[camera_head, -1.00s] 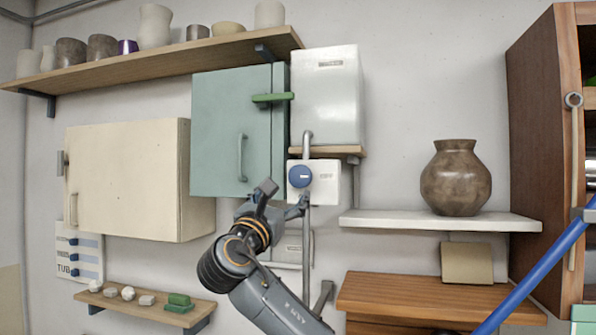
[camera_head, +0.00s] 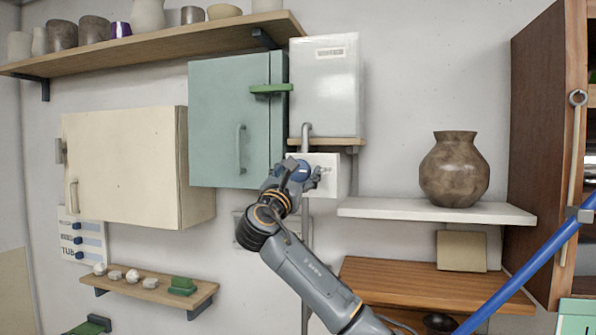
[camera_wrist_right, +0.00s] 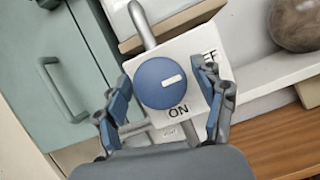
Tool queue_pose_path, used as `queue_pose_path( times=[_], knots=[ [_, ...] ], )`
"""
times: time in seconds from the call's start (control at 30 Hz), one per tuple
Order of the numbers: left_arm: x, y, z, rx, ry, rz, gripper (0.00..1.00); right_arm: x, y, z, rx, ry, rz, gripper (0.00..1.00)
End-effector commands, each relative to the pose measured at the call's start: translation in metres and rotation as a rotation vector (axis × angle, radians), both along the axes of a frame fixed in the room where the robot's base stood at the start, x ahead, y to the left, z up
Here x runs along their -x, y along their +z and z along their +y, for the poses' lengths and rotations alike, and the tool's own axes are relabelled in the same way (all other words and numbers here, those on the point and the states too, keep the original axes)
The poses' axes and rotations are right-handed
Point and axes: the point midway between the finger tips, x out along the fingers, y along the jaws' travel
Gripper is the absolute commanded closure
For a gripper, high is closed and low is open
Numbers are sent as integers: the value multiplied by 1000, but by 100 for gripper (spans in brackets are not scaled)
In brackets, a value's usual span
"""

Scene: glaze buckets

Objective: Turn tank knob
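The tank knob (camera_wrist_right: 161,84) is a round blue dial with a white mark, on a white box (camera_wrist_right: 190,50) with the labels "ON" and a partly hidden one ending in "FF". In the wrist view the white mark points right, slightly upward. My right gripper (camera_wrist_right: 165,98) is open, with one finger on each side of the knob; I cannot tell if they touch it. In the head view the right gripper (camera_head: 298,176) covers part of the knob (camera_head: 300,169). My left gripper is not in view.
A white tank (camera_head: 325,88) stands on a small shelf above the box, with a grey pipe between them. A teal cabinet (camera_head: 220,120) is to the left. A brown vase (camera_head: 455,170) stands on a white shelf (camera_head: 400,210) to the right.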

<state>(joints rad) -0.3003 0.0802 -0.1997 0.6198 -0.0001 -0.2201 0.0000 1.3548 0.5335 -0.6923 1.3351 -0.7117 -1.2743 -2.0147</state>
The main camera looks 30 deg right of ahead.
Motion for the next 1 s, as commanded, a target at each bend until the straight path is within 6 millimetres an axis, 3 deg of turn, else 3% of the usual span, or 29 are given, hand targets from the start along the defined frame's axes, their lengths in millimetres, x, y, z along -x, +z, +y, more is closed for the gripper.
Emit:
queue_pose_path(
  times=[0.03, 0.2, 0.5, 0.83, 0.87, 0.97, 1.0],
  knots=[
    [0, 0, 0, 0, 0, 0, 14, 0, 0, 0, 0, 0, 0, 48],
    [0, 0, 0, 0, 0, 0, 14, 0, 0, 0, 0, 0, 0, 80],
    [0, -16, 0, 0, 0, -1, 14, 0, -2, 1, -106, 1, -122, 80],
    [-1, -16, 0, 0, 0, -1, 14, 0, 1, 0, -128, 1, -151, 80],
    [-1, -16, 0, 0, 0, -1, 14, 0, 1, 0, -128, 1, -151, 45],
    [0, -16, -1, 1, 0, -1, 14, 0, 1, 0, -128, 1, -151, 25],
    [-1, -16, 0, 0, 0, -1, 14, 0, 1, 0, -128, 1, -151, 25]
  ],
)
